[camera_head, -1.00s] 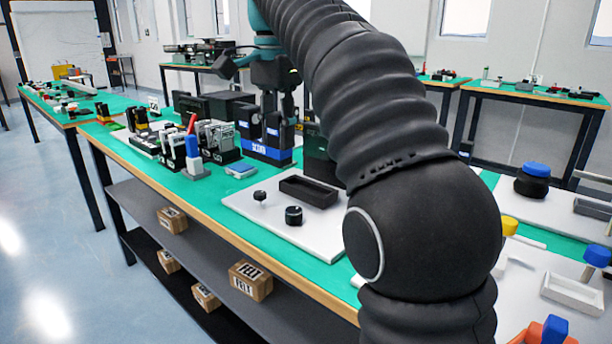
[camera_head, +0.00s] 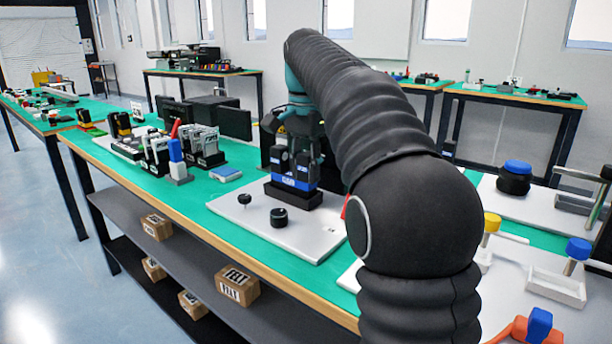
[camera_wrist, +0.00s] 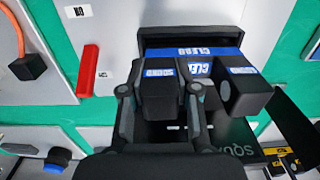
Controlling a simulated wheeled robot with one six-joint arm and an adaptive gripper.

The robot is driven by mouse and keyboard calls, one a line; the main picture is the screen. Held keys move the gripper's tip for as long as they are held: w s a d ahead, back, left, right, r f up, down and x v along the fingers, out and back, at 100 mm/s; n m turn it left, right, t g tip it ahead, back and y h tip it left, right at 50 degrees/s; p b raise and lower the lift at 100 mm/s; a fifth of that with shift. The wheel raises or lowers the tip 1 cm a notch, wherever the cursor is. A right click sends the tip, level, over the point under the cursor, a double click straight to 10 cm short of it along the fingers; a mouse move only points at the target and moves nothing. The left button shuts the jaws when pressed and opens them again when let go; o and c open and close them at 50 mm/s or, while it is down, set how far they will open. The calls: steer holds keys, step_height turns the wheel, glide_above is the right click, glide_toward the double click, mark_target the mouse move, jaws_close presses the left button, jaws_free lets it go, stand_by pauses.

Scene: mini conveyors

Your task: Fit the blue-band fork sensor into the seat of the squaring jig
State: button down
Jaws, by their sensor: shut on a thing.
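The blue-band fork sensor (camera_head: 287,182) is black with two upright blocks above a blue band with white lettering. My gripper (camera_head: 297,140) is shut on one of its blocks. In the wrist view my gripper (camera_wrist: 158,92) has a finger on each side of that block, and the sensor's other block (camera_wrist: 245,95) stands free at right. The squaring jig (camera_head: 302,202) is a low black open tray on a white board. The sensor is upright at the jig, its band showing above the tray's front wall. I cannot tell whether it is seated or just above. The jig's rim (camera_wrist: 190,41) shows behind the band.
Two black knobs (camera_head: 279,217) stand on the white board in front of the jig. A red bar (camera_wrist: 88,70) lies beside the jig. Several black sensors (camera_head: 203,146) and a blue-and-grey block (camera_head: 177,160) stand to the left. Green table shows between.

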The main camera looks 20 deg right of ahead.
mark_target(306, 154)
steer(key=shift+f, duration=0.45)
steer(key=c, duration=0.8)
jaws_free()
steer(key=shift+f, duration=0.1)
steer(key=shift+c, duration=0.2)
step_height(306, 154, up, 7)
steer(key=shift+p, duration=0.55)
steer(key=shift+r, duration=0.35)
steer(key=shift+s, duration=0.1)
